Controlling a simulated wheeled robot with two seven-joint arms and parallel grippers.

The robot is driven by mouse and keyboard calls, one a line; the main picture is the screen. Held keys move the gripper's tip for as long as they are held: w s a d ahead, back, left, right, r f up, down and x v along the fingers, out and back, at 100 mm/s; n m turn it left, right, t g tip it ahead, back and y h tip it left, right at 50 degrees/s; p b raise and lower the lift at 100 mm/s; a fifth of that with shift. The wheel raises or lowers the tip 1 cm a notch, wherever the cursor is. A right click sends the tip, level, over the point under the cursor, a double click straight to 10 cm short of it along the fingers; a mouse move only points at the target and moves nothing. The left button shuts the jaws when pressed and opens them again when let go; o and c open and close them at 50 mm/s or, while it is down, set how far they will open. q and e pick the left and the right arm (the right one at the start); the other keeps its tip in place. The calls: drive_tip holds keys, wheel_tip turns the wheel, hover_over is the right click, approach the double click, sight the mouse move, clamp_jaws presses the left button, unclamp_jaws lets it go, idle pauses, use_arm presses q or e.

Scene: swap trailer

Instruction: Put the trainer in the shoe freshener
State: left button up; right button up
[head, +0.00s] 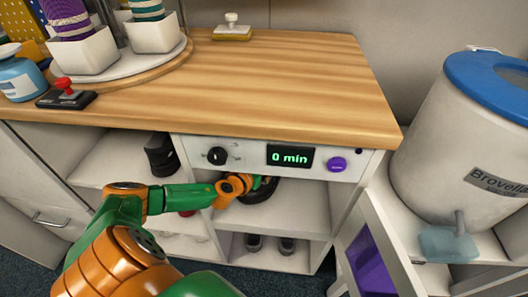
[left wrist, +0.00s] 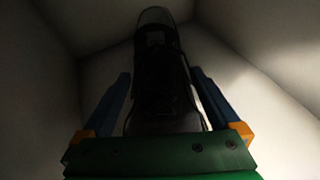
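The shoe freshener is a cabinet compartment under a panel (head: 240,154) with a dial, a purple button and a display reading "0 min". Its white door (head: 386,240) with a purple inner face stands open at the right. A dark trainer (head: 264,190) lies in the compartment, partly hidden by my left gripper (head: 248,188). In the left wrist view the dark trainer (left wrist: 161,70) lies lengthwise between the two blue fingers of my left gripper (left wrist: 163,88). The fingers are spread, with gaps beside the shoe. My right gripper is out of view.
A dark shoe (head: 160,154) stands in the left cubby; more shoes (head: 254,242) sit on the lower shelf. A large white barrel (head: 450,145) stands at right.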

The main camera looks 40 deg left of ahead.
use_arm(q)
drive_tip(key=shift+r, duration=0.1)
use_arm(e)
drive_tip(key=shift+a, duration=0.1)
use_arm(q)
drive_tip(key=shift+s+r, duration=0.15)
drive_tip(key=shift+s, duration=0.1)
drive_tip(key=p+v, duration=0.1)
drive_tip(key=v, duration=0.2)
drive_tip(key=shift+s+d+p, duration=0.1)
drive_tip(key=shift+p, duration=0.25)
drive_tip(key=s, duration=0.3)
drive_tip(key=s+d, duration=0.1)
drive_tip(key=s, duration=0.2)
drive_tip(key=s+p, duration=0.1)
drive_tip(key=s, duration=0.3)
drive_tip(key=shift+s+d, duration=0.15)
drive_tip(key=shift+d, duration=0.1)
drive_tip(key=shift+s, duration=0.5)
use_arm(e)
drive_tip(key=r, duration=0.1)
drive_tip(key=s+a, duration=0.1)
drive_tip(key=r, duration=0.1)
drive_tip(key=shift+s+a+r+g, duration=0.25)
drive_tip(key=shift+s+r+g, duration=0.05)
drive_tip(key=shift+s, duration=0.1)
use_arm(q)
drive_tip(key=shift+d, duration=0.1)
